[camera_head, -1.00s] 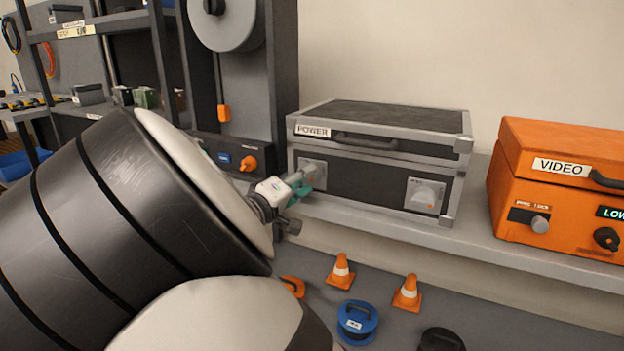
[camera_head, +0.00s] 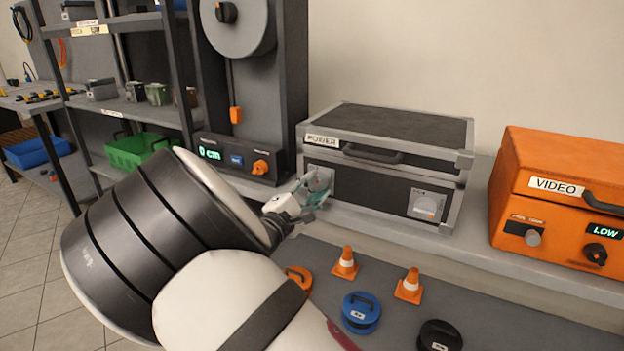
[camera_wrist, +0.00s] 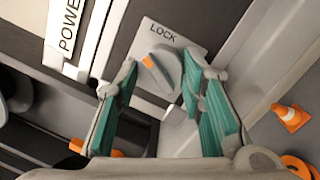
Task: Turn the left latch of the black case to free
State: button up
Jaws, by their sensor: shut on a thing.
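The black case (camera_head: 385,125) with grey edges and a POWER label stands closed on the bench. Its left latch (camera_head: 319,177) is a grey knob on a light plate, partly hidden by my gripper (camera_head: 312,196) in the head view. In the wrist view the latch knob (camera_wrist: 166,72) has an orange mark, and the plate beside it reads LOCK. My gripper (camera_wrist: 160,76) has its teal-padded fingers on either side of the knob, shut on it. The right latch (camera_head: 427,206) is in plain view and untouched.
An orange VIDEO case (camera_head: 545,170) stands to the right. A dark device with an orange knob (camera_head: 261,167) is close on the left. A shelf (camera_head: 125,105) stands at the left.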

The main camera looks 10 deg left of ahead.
jog(key=n+p, duration=0.2)
jog(key=n, duration=0.1)
jog(key=n+y+p, duration=0.1)
jog(key=n+p, duration=0.1)
jog(key=n, duration=0.1)
jog(key=shift+f+t+p, duration=0.1)
jog(key=shift+t+p, duration=0.2)
jog(key=shift+p, duration=0.1)
jog(key=shift+d+n, duration=0.1)
jog(key=shift+n, duration=0.3)
jog(key=o, duration=1.1)
jog(key=shift+o, duration=0.2)
jog(key=shift+s, duration=0.1)
jog(key=v, duration=1.2)
